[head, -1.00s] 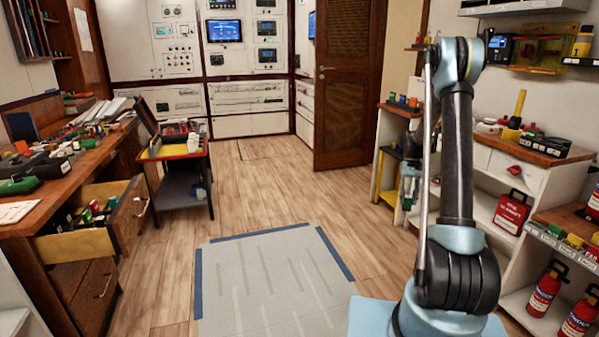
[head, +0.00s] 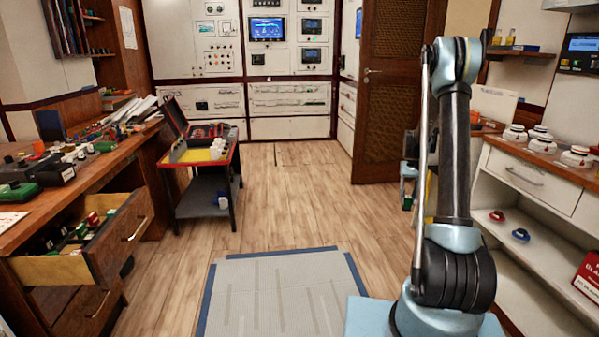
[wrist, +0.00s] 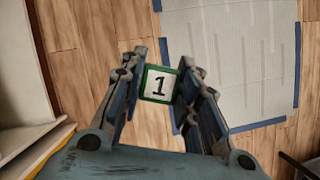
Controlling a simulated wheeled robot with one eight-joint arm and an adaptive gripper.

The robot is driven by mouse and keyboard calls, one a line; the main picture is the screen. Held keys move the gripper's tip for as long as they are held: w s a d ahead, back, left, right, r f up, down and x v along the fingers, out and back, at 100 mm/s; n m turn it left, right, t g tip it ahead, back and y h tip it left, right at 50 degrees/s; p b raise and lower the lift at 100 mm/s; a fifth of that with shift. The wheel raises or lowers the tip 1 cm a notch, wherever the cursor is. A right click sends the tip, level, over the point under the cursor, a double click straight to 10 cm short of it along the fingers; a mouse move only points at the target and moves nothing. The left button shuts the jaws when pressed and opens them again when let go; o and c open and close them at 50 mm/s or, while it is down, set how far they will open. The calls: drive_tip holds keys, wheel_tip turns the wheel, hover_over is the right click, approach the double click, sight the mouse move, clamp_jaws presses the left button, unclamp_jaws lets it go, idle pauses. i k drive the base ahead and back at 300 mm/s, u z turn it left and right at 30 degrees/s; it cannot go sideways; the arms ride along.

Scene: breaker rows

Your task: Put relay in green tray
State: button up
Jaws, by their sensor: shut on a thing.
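My gripper (wrist: 162,72) shows in the wrist view, its two fingers shut on a small green-edged block with a white face marked "1" (wrist: 160,83), which I take to be the relay. It is held up above the wooden floor near the grey mat. I cannot pick out a green tray for certain. A green item (head: 18,193) lies on the left workbench at the picture's edge.
A trolley (head: 205,198) with a yellow top and red rim stands ahead. An open drawer (head: 102,247) with small coloured parts juts from the left workbench (head: 105,178). A shelf unit (head: 525,225) is at the right. The grey floor mat (head: 270,295) and the floor ahead are clear.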

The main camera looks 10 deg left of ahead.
sight(106, 149)
drive_tip(key=u, duration=0.15)
drive_tip(key=i, duration=0.95)
drive_tip(key=u, duration=0.5)
drive_tip(key=i, duration=0.95)
drive_tip(key=u, duration=0.75)
drive_tip(key=i, duration=0.95)
drive_tip(key=u, duration=0.75)
drive_tip(key=i, duration=0.85)
drive_tip(key=u, duration=0.35)
